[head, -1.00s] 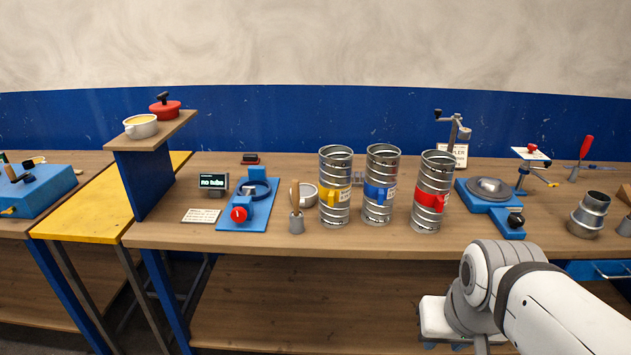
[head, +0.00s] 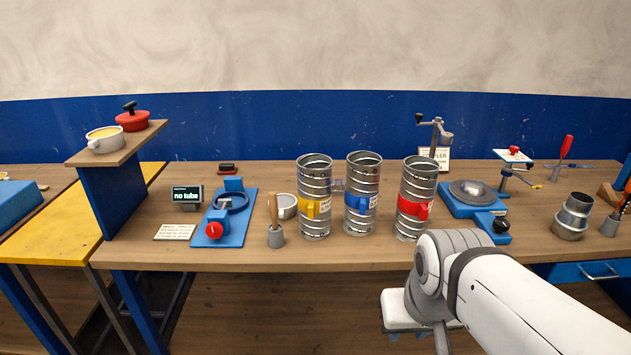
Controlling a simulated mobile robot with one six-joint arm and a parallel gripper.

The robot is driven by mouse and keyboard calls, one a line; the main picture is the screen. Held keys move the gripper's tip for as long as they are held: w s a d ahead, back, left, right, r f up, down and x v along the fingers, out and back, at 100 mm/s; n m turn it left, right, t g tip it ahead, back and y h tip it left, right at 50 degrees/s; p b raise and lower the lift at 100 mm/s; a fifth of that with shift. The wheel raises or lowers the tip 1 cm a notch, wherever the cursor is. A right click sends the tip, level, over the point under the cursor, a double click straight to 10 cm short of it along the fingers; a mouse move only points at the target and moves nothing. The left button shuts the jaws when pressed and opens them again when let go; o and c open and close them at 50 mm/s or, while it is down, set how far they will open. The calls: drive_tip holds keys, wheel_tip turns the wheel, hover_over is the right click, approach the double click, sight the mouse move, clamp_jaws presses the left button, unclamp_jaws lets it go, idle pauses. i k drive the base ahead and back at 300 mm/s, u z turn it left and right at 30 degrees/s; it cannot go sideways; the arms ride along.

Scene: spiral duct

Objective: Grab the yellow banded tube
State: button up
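The yellow banded tube (head: 315,221) is a ribbed silver metal cylinder with a yellow band and yellow handle. It stands upright on the wooden bench, leftmost of three similar tubes. The blue banded tube (head: 361,215) stands just to its right, and the red banded tube (head: 416,220) stands further right. My arm comes in from the lower right, in front of the bench edge. My gripper (head: 408,334) shows only in part, below and to the right of the yellow tube and apart from it. Its fingers are mostly hidden, so I cannot tell its opening.
A brush (head: 275,236) in a grey holder and a white cup (head: 284,206) stand close left of the yellow tube. A blue fixture (head: 242,225) and a "no tube" display (head: 187,196) are further left. A funnel-like metal fitting (head: 572,217) stands at right.

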sight(314, 171)
drive_tip(key=i, duration=1.3)
drive_tip(key=u, duration=0.05)
